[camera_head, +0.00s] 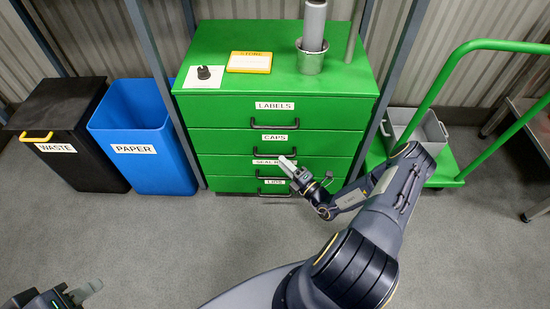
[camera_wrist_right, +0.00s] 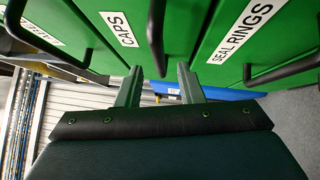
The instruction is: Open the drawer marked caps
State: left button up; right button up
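The caps drawer (camera_head: 225,141) is in the green cabinet, second from the top, and looks closed. Its label (camera_wrist_right: 118,29) and black bar handle (camera_wrist_right: 157,35) show in the right wrist view. My right gripper (camera_head: 291,165) is in front of the cabinet at about the height of this handle, partly covering the drawers below. In the right wrist view its two fingers (camera_wrist_right: 160,85) are apart, and the handle's near end shows between their tips. I cannot tell whether they touch it. My left gripper (camera_head: 78,292) is partly in view at the bottom left, far from the cabinet.
The labels drawer (camera_head: 225,110) is above and the seal rings drawer (camera_wrist_right: 255,50) below. A blue paper bin (camera_head: 145,170) and a black waste bin (camera_head: 75,165) stand to the left. A green trolley (camera_head: 450,165) stands to the right. The floor in front is clear.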

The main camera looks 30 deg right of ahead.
aim_at(275, 156)
jog(key=x, duration=0.5)
jog(key=shift+w+b, duration=0.1)
jog(key=shift+b, duration=0.25)
grip_shut()
